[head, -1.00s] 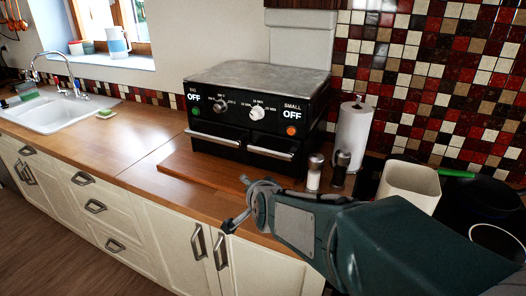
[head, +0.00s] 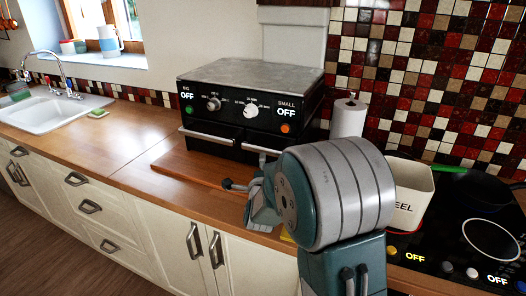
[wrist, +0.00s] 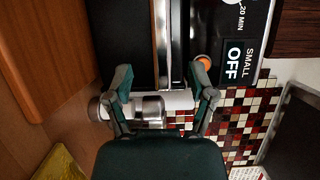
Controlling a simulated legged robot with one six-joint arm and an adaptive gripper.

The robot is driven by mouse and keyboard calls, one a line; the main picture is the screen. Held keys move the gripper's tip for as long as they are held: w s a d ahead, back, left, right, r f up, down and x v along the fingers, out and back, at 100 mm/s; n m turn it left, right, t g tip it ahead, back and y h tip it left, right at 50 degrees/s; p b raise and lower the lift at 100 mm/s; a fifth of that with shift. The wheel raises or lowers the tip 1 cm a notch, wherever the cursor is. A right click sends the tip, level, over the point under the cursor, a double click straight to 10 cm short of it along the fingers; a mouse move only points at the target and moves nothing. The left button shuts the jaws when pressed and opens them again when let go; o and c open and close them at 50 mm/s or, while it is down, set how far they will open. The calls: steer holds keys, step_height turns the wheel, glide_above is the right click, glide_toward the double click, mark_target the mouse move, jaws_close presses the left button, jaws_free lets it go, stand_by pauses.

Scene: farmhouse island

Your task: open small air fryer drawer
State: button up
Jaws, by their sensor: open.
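The black air fryer (head: 245,110) stands on a wooden board on the counter. Its small drawer, on the right under the "SMALL OFF" label, appears shut. Its metal handle (head: 262,150) is partly hidden behind my arm. In the wrist view the picture is turned, and the handle (wrist: 163,35) runs upright, ahead of the space between my fingers. My gripper (wrist: 163,76) is open, one finger to each side of the handle's line, with nothing held. I cannot tell whether it touches the handle.
The big drawer handle (head: 208,137) is at left. A paper towel roll (head: 348,118), a cream container (head: 408,190) and the stove (head: 470,235) are at right. Shakers (wrist: 150,109) show in the wrist view. The counter (head: 110,140) at left is clear.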

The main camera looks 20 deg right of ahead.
mark_target(263, 151)
steer(key=x, duration=0.8)
steer(key=shift+w+d, duration=0.15)
steer(key=shift+w, duration=0.05)
jaws_close()
